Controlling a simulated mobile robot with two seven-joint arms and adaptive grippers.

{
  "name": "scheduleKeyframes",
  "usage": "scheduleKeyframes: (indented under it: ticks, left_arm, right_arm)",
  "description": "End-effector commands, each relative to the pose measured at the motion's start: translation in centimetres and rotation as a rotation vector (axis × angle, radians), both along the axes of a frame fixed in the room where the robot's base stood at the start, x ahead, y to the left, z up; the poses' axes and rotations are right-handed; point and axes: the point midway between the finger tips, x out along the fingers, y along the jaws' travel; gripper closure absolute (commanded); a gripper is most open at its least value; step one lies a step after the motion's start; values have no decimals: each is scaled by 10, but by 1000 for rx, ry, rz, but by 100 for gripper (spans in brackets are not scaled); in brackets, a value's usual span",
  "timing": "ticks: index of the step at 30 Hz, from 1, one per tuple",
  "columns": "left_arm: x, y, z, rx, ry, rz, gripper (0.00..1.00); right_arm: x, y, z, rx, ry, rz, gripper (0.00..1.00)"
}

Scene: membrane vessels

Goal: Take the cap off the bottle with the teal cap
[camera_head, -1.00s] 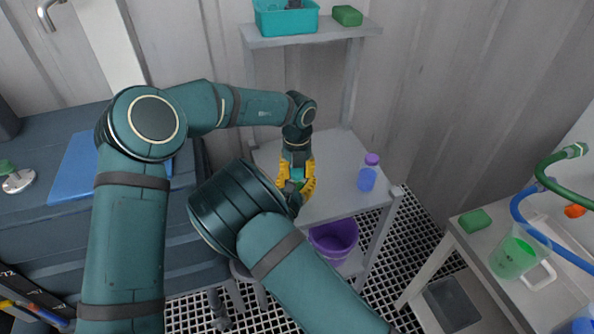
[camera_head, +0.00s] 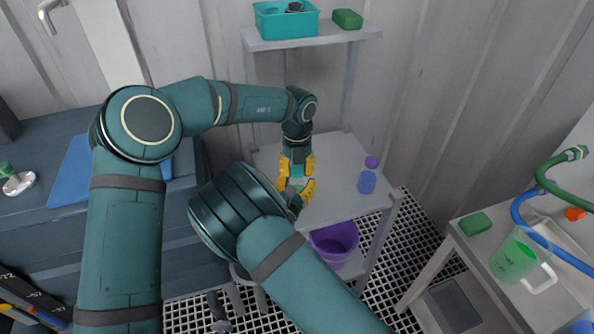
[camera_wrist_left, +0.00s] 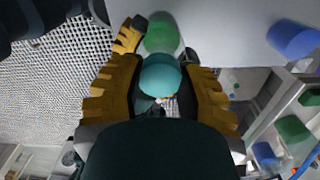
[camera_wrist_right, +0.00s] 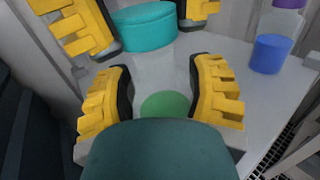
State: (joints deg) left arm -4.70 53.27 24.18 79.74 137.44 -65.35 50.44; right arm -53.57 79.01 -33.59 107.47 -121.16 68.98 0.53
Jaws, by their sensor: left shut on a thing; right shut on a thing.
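The teal cap (camera_wrist_right: 147,28) is between the yellow fingers of my left gripper (camera_head: 296,165), which is shut on it. It also shows between those fingers in the left wrist view (camera_wrist_left: 160,76). Below the cap, the clear bottle with green contents (camera_wrist_right: 164,104) is between the fingers of my right gripper (camera_head: 299,188), which is shut on it. The bottle's green part also shows in the left wrist view (camera_wrist_left: 162,35). The bottle's clear upper part is faint, so I cannot tell whether the cap still touches it.
A bottle with blue contents (camera_head: 367,182) and a purple cap (camera_head: 371,162) stands on the grey shelf (camera_head: 342,205) to the right. A purple bucket (camera_head: 333,242) sits below. A teal bin (camera_head: 286,20) and a green block (camera_head: 347,18) are on the upper shelf.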

Motion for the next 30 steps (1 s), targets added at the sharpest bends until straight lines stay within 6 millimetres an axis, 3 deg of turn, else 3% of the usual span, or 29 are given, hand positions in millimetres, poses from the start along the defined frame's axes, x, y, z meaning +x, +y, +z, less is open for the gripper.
scheduleKeyframes:
  ticks: [13, 24, 30]
  left_arm:
    - [0, -1, 4, -1, -1, -1, 100]
    - [0, -1, 40, -1, -1, 0, 100]
    - [0, -1, 42, 0, 1, -1, 100]
  right_arm:
    - [-1, -1, -2, -2, 5, -1, 100]
    - [-1, -1, -2, -2, 5, -1, 100]
    - [-1, 0, -2, -2, 4, -1, 100]
